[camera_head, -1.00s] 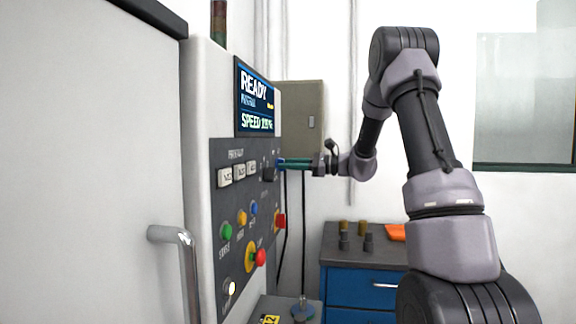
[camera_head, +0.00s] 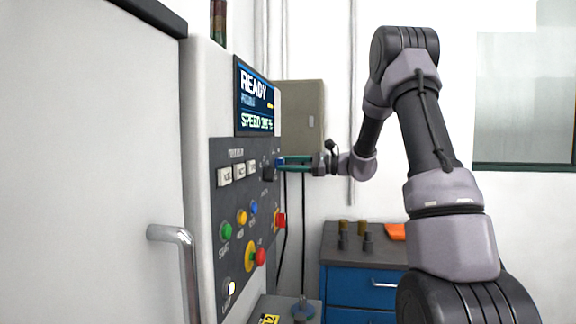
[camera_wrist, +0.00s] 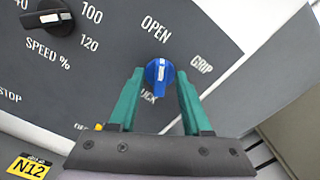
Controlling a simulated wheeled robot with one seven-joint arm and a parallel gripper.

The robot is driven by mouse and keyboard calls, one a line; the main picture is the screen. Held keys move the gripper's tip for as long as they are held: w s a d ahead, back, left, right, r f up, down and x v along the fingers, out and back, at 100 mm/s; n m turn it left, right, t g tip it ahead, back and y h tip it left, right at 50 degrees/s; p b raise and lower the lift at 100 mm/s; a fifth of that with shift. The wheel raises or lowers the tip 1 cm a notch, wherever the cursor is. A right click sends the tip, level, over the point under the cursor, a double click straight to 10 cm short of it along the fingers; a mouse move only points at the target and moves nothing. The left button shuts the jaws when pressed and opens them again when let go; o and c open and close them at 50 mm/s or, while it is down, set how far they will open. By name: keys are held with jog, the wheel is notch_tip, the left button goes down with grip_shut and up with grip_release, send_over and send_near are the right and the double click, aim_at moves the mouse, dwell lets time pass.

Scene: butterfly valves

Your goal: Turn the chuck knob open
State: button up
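The chuck knob (camera_wrist: 160,76) is blue with a white pointer line and sits on the dark panel between the OPEN and GRIP labels. Its pointer stands nearly upright in the wrist view, between the two labels. My gripper (camera_wrist: 161,73) has green fingers, one on each side of the knob, with a small gap showing on either side. In the head view my gripper (camera_head: 282,162) reaches from the right to the panel, its fingers apart at the blue knob (camera_head: 280,163). Most of the CHUCK label is hidden.
A black speed knob (camera_wrist: 46,18) is up and left of the chuck knob. Below on the panel are coloured buttons and a red emergency button (camera_head: 260,257). A blue drawer cabinet (camera_head: 350,287) stands behind, and a grey door handle (camera_head: 180,240) juts out in front.

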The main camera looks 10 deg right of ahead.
jog(key=v, duration=1)
jog(key=shift+s+d, duration=0.2)
jog(key=shift+d, duration=0.15)
jog(key=s+a+n+g+h, duration=0.25)
jog(key=s+a, duration=0.25)
jog(key=s, duration=0.3)
jog(key=s+a+n+g+h, duration=0.2)
jog(key=s+a+n+h, duration=0.2)
jog(key=s, duration=0.5)
jog(key=s+d+n+t+h, duration=0.2)
jog(key=s+h, duration=0.2)
jog(key=s, duration=0.3)
jog(key=s+d+n+t+h, duration=0.2)
jog(key=s+n+t+h, duration=0.1)
jog(key=s, duration=0.3)
jog(key=shift+s+d+n+h, duration=0.3)
jog(key=shift+s+n+h, duration=0.05)
jog(key=shift+h, duration=0.2)
